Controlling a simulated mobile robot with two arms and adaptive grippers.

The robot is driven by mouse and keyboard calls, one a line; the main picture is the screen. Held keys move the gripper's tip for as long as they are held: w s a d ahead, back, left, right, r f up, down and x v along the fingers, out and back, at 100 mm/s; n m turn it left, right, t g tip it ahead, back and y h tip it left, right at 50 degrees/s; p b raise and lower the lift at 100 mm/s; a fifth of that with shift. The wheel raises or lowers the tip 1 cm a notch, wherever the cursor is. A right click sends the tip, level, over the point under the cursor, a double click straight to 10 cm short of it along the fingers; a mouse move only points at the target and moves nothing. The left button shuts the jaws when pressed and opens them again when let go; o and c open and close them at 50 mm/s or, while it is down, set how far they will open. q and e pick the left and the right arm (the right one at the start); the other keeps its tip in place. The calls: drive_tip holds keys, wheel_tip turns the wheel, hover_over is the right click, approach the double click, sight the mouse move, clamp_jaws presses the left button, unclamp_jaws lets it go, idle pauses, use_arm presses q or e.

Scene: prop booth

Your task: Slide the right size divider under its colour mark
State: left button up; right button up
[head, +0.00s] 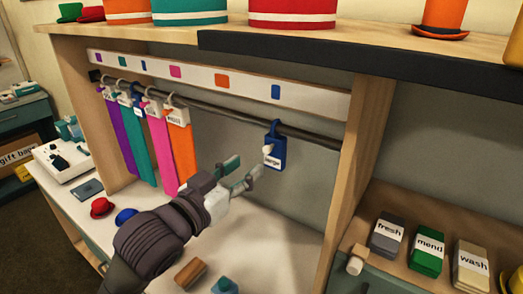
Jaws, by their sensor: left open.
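A blue size divider (279,150) with a white label and a pale knob hangs on the dark rail (220,109). The label's text is too small to read surely. It hangs roughly below the rightmost blue mark (276,92) on the white mark strip (250,86). The strip also bears a purple mark (99,57), a pink mark (175,71) and an orange mark (222,80), among others. My left gripper (245,168) is open, just left of and below the blue divider, its fingers apart with nothing between them. My right gripper is out of view.
Purple (121,135), teal (139,150), pink (160,148) and orange (182,152) strips with white tags hang at the rail's left. A wooden post (350,170) bounds the bay at right. Small hats and blocks lie on the white counter (262,250). The rail between orange strip and divider is free.

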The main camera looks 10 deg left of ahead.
use_arm(q)
drive_tip(key=s+a+f+n+g+y, duration=0.1)
drive_tip(key=s+f+g+y, duration=0.15)
drive_tip(key=f, duration=0.65)
drive_tip(key=s+a+f+n+g+y, duration=0.1)
drive_tip(key=s+a+f+g, duration=0.15)
drive_tip(key=f, duration=0.75)
drive_tip(key=s+a+f+g+y, duration=0.25)
drive_tip(key=s+f+g, duration=0.55)
drive_tip(key=s+f, duration=0.95)
drive_tip(key=s+f+g+b, duration=0.2)
drive_tip(key=s+f+b, duration=0.1)
drive_tip(key=f, duration=2.5)
drive_tip(key=s+a+f+g+b, duration=0.1)
drive_tip(key=s+a+f, duration=0.1)
drive_tip(key=s+f, duration=1.4)
drive_tip(key=shift+s+a+f+b, duration=0.15)
drive_tip(key=shift+s+f+b, duration=0.25)
drive_tip(key=shift+f, duration=0.55)
